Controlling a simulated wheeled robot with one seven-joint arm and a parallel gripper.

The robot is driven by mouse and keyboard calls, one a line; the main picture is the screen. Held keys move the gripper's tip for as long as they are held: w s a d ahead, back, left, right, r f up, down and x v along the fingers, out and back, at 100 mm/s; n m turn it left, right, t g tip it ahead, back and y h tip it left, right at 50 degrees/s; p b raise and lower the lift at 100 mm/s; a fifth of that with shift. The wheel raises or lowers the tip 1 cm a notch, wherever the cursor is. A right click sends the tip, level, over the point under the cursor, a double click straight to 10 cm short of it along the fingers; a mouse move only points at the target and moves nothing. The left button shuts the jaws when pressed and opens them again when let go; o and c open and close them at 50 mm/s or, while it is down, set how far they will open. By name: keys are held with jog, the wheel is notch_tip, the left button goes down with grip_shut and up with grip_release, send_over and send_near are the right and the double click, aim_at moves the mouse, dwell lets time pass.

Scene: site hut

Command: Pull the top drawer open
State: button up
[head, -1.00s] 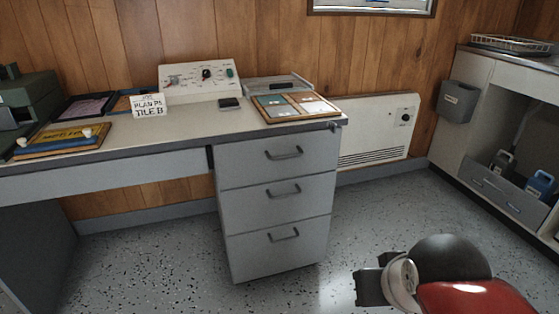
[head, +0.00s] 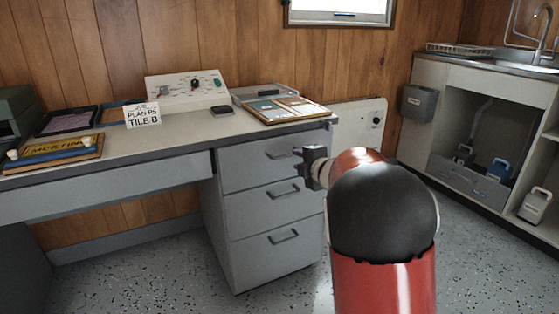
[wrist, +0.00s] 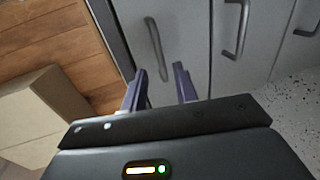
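The grey pedestal under the desk has three drawers, all flush. The top drawer (head: 240,168) is shut; its bar handle (head: 280,154) is just left of my gripper (head: 308,158) in the head view. In the wrist view the top drawer's handle (wrist: 156,50) shows ahead, in line with the gap between the two fingers of my gripper (wrist: 160,76). The fingers are apart with nothing held between them. I cannot tell whether the fingertips reach around the handle.
The second handle (head: 284,190) and bottom handle (head: 283,237) are below. The desk top (head: 195,128) overhangs the drawers and carries boards, a sign (head: 143,115) and a control box (head: 190,86). A wall heater (head: 358,127) and sink unit (head: 425,75) stand right.

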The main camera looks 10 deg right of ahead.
aim_at(289, 156)
jog(key=x, duration=0.7)
jog(key=shift+w+a, duration=0.1)
jog(key=shift+w, duration=0.25)
jog(key=shift+c, duration=0.3)
grip_shut()
